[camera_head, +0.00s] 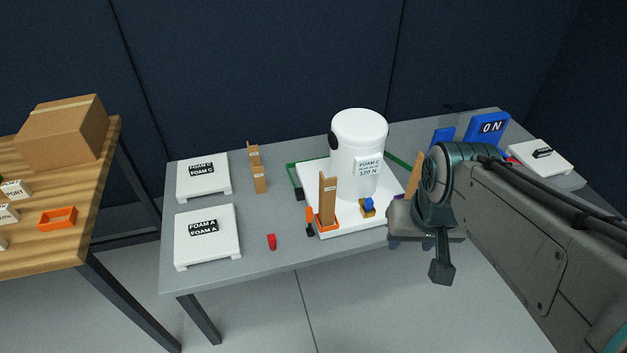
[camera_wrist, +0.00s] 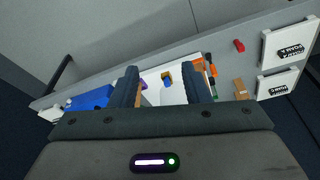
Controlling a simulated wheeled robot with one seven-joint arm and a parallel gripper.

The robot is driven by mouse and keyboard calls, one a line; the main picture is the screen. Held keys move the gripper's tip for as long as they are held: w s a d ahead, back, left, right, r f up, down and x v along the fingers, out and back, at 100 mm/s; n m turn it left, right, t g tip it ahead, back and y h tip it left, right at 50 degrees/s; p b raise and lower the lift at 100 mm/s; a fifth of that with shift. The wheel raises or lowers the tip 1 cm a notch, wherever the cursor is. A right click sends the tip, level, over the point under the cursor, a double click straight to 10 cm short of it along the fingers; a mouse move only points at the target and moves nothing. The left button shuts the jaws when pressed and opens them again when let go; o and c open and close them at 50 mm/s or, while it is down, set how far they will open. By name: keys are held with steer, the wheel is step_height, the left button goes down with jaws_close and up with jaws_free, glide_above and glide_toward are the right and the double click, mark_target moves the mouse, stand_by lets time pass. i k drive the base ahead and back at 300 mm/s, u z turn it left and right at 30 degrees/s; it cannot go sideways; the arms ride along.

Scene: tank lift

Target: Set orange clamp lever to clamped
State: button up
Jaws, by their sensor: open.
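The orange clamp (camera_head: 329,227) sits at the front left corner of the white base plate (camera_head: 347,229), beside a tall tan upright (camera_head: 328,192). A small orange and black lever-like piece (camera_head: 309,218) stands at its left side; its exact setting is unclear. Orange parts also show in the wrist view (camera_wrist: 211,69), just right of the right finger. The white tank (camera_head: 352,137) stands on the plate. My gripper (camera_head: 409,243) is open and empty at the table's front edge, right of the orange clamp. In the wrist view my fingers (camera_wrist: 159,70) are spread wide.
A blue and yellow clamp (camera_head: 367,208) sits between the orange clamp and my gripper. A red piece (camera_head: 272,242) lies at the front edge. White foam blocks (camera_head: 207,248) fill the table's left, with tan blocks (camera_head: 260,180) nearby. A blue ON sign (camera_head: 487,130) stands back right.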

mark_target(310, 230)
steer(key=u, duration=0.55)
steer(key=k, duration=0.65)
steer(key=u, duration=0.85)
steer(key=i, duration=1.1)
steer(key=z, duration=0.85)
steer(key=i, duration=0.45)
steer(key=z, duration=0.55)
